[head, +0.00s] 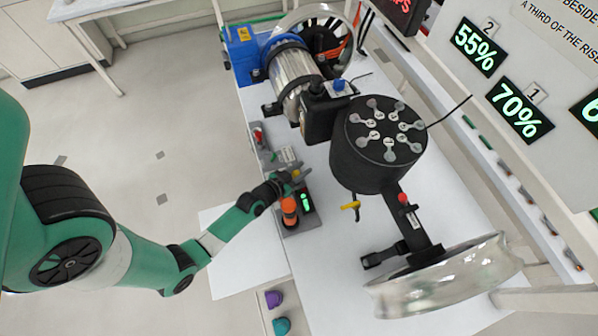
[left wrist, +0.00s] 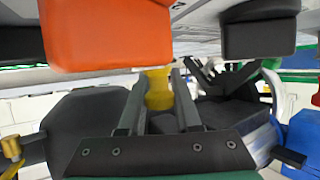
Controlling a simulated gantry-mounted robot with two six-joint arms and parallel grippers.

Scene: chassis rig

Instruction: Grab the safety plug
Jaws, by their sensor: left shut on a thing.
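My left gripper (head: 294,176) reaches in from the left over the near edge of the bench. Its two dark fingers (left wrist: 158,98) are shut on a small yellow piece, seemingly the safety plug (left wrist: 158,86). In the head view a little yellow (head: 297,173) shows at the fingertips. Whether the plug is clear of what lies below cannot be told. The orange body (left wrist: 105,35) looms large in the left wrist view. My right gripper is not in view.
A chassis rig with a black drum (head: 375,160), a silver motor (head: 292,78) and a shiny wheel (head: 445,278) fills the white bench. A yellow-handled part (head: 350,206) hangs by the drum. Purple (head: 273,299) and teal (head: 282,326) pieces lie at the lower edge.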

